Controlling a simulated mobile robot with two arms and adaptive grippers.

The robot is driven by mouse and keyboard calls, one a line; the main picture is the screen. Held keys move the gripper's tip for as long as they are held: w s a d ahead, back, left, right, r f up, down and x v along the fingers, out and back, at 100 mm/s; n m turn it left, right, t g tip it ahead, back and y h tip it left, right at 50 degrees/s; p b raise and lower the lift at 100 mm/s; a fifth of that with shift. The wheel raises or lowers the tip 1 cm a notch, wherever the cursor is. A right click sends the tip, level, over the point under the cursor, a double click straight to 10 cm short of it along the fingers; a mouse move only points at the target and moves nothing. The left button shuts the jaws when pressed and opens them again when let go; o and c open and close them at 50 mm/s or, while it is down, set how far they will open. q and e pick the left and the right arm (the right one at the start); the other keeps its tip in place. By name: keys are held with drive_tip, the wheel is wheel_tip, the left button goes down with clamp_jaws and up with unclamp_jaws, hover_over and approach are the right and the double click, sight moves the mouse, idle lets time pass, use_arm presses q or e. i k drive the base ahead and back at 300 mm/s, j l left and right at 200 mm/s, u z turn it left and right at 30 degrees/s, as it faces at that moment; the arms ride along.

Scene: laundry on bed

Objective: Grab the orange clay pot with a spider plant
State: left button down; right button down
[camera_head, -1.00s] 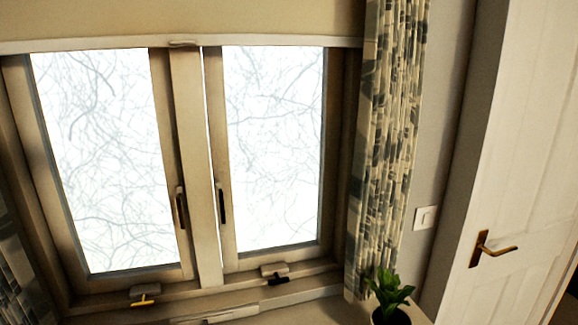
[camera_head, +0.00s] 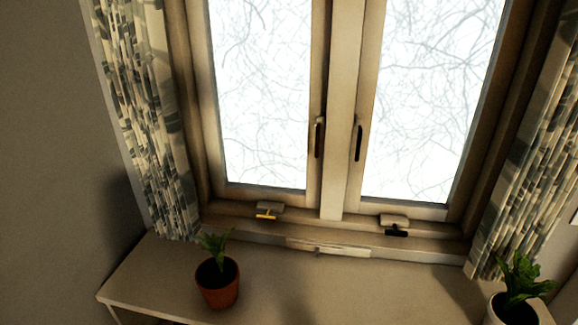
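An orange-brown clay pot (camera_head: 218,290) stands upright on the left part of a pale table below the window. A small green plant (camera_head: 215,243) with narrow leaves grows from dark soil in it. Neither of my grippers shows in the head view, so their state and their place relative to the pot cannot be seen.
The pale table (camera_head: 285,285) runs under the window, with clear surface right of the clay pot. A white pot (camera_head: 507,312) with a broad-leaved plant (camera_head: 522,277) stands at the lower right. Patterned curtains (camera_head: 150,120) hang on both sides, the left one close behind the table.

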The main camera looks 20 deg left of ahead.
sight(218, 277)
drive_tip(key=u, duration=1.35)
